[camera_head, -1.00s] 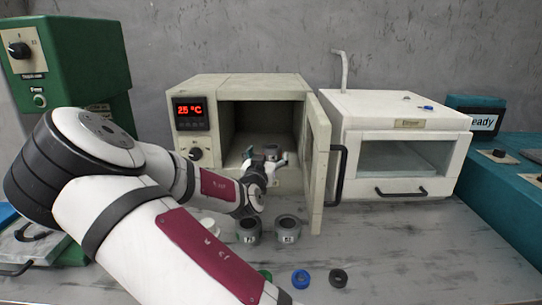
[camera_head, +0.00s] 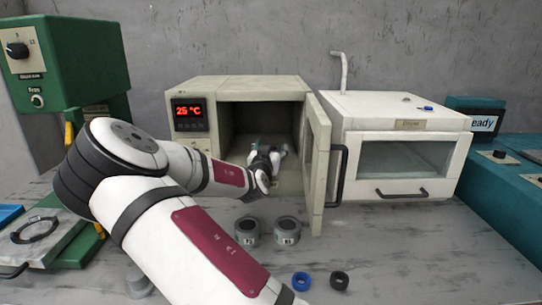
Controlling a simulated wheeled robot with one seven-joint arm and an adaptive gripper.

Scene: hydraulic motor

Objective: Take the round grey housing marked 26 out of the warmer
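The warmer (camera_head: 240,84) is the cream oven with a red 25 °C display, its door (camera_head: 318,165) swung open to the right. My gripper (camera_head: 270,149) reaches through the opening into its chamber. Two finger parts show spread left and right, but the gap between them is too small and covered to judge. The round grey housing inside the warmer cannot be made out now; my gripper and wrist cover the place where a grey round part stood earlier. No number 26 is readable.
Two other grey housings (camera_head: 247,231) (camera_head: 288,230) stand on the bench before the warmer. A blue ring (camera_head: 301,281) and a black ring (camera_head: 339,280) lie nearer. A white oven (camera_head: 400,150) stands right of the open door. Bench space at front right is clear.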

